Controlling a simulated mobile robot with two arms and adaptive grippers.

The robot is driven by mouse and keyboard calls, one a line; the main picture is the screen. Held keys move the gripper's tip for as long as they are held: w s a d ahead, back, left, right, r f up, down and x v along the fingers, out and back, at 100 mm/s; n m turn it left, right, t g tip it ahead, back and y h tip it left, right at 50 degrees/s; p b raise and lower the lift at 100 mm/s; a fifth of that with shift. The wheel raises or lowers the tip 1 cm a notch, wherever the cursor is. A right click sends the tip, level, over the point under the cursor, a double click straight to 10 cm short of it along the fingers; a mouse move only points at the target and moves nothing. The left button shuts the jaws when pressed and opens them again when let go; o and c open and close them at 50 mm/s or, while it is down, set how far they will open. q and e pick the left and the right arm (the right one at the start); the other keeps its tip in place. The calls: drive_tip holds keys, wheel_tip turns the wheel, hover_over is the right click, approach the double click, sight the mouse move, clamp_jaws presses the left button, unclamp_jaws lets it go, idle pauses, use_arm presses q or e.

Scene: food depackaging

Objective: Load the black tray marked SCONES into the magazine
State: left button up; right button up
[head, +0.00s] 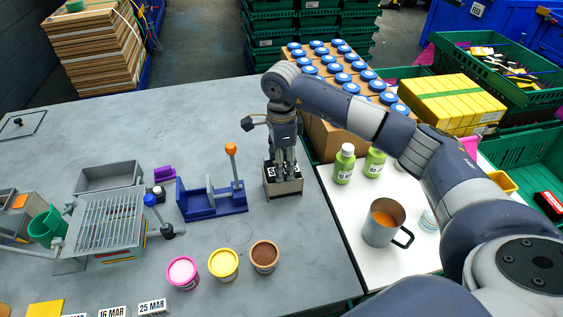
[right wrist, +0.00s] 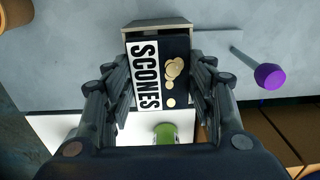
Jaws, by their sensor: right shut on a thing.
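The black tray (right wrist: 180,62) carries a white SCONES label and a picture of several round tan scones in the right wrist view. My right gripper (right wrist: 160,88) is shut on this tray, with fingers along both of its sides. In the head view the gripper (head: 283,168) points down over a small beige-grey open-topped box (head: 285,188), which appears to be the magazine. Its pale rim (right wrist: 157,26) shows past the tray's far end. The tray is at the box's mouth; how deep it sits is hidden by the fingers. My left gripper is out of view.
A blue fixture (head: 213,203) with an orange-knobbed lever stands left of the box. Three tubs (head: 223,264) sit in front. Green bottles (head: 344,163) and a metal jug (head: 383,222) stand to the right. A purple knob (right wrist: 270,76) is beside the tray.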

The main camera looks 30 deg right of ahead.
drive_tip(key=o, duration=1.2)
drive_tip(key=o, duration=0.5)
drive_tip(key=shift+c, duration=0.2)
drive_tip(key=shift+r, duration=0.1)
drive_tip(key=shift+r+p, duration=1.85)
drive_tip(key=shift+r, duration=1.6)
drive_tip(key=shift+s+f, duration=0.1)
